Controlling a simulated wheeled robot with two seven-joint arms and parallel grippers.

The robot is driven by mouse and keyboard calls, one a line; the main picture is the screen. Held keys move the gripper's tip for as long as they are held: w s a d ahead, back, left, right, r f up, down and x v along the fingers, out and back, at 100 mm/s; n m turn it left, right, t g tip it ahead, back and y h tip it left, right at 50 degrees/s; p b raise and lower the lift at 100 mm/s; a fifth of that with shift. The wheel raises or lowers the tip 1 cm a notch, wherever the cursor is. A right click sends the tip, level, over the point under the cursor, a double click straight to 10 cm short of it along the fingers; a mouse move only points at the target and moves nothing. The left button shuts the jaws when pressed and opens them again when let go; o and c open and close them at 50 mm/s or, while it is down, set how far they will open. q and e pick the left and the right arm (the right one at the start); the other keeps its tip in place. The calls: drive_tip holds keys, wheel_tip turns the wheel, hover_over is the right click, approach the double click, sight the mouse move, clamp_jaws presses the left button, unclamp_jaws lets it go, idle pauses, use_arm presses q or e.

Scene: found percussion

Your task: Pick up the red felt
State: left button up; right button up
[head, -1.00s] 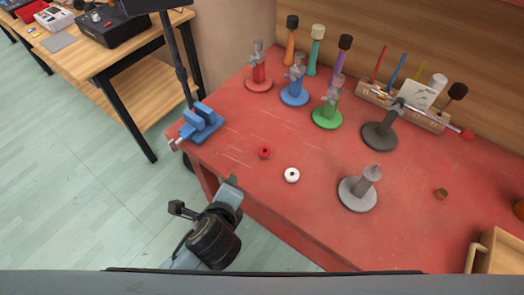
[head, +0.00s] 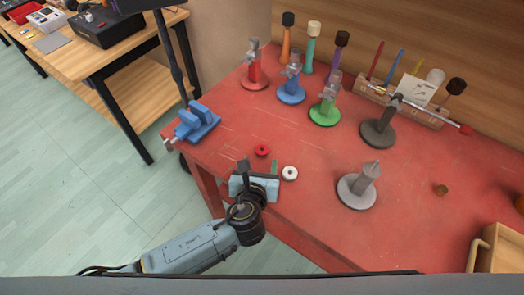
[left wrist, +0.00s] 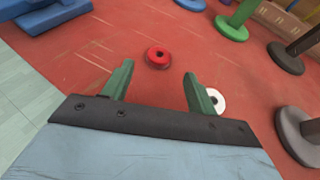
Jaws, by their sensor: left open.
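The red felt (head: 262,151) is a small round red ring with a dark centre, lying on the red table top. In the left wrist view the red felt (left wrist: 158,56) lies ahead of and between the fingertips, apart from them. My left gripper (head: 258,166) is open and empty at the table's front edge, just nearer than the felt. Its two green fingers (left wrist: 156,76) show in the left wrist view. A white ring (head: 290,173) lies to the right of the felt, close to the right finger. My right gripper is not in view.
A blue vise (head: 197,122) stands at the table's left corner. Red, blue and green stands (head: 325,112) line the back, with mallets behind. A grey stand with a pointed top (head: 358,190) is to the right. The table around the felt is mostly clear.

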sight(261, 159)
use_arm(q)
drive_tip(key=b+x, duration=0.1)
drive_tip(key=x, duration=0.4)
drive_tip(key=shift+w, duration=0.2)
drive_tip(key=shift+r, duration=0.1)
drive_tip(key=c, duration=1)
